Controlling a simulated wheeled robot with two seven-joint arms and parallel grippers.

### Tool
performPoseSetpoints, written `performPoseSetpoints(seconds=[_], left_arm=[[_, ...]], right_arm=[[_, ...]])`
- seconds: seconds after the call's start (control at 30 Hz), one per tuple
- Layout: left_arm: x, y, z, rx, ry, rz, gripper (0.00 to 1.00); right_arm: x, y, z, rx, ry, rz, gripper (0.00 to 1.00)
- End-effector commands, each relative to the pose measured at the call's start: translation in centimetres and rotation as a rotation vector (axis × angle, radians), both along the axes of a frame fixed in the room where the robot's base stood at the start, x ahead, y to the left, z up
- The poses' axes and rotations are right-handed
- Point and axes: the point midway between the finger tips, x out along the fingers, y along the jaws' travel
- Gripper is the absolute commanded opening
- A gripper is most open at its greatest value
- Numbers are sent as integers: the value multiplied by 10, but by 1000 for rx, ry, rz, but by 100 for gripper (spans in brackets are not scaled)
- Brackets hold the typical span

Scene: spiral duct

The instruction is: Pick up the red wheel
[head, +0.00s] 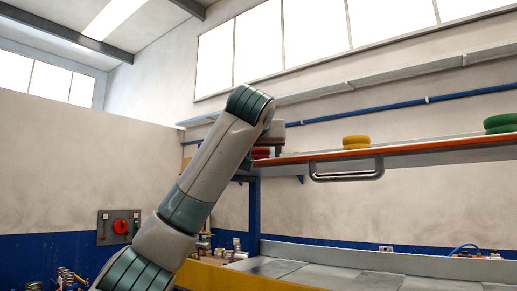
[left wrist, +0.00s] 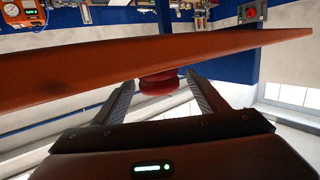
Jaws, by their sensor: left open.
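The red wheel (head: 261,153) lies at the left end of the raised orange-edged shelf (head: 420,150), partly hidden by my left arm. In the left wrist view the red wheel (left wrist: 160,84) shows between the two dark fingers of my left gripper (left wrist: 159,80). The fingers are spread, with a gap on each side of the wheel. In the head view my left gripper (head: 276,136) is at the shelf's left end, close beside the wheel, its fingers mostly hidden. My right gripper is in neither view.
Yellow wheels (head: 356,142) and green wheels (head: 501,123) sit farther right on the shelf. A grey handle (head: 346,175) hangs under its front edge. A blue post (head: 254,215) stands below. A grey worktop (head: 350,273) lies lower down. A red knob (head: 121,226) is on the left wall.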

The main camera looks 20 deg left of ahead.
Motion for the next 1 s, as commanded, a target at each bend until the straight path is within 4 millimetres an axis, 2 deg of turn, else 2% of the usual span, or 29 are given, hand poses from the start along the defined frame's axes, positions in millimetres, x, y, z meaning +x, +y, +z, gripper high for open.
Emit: performPoseSetpoints(seconds=[0.57, 0.77, 0.8, 1.0], left_arm=[[4, 1, -1, 0, -1, -1, 66], [4, 1, -1, 0, -1, -1, 21], [4, 1, -1, 0, -1, -1, 18], [3, 1, 0, 0, -2, -1, 18]], right_arm=[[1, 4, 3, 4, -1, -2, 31], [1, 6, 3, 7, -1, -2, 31], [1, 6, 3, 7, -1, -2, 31], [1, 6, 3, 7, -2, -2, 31]])
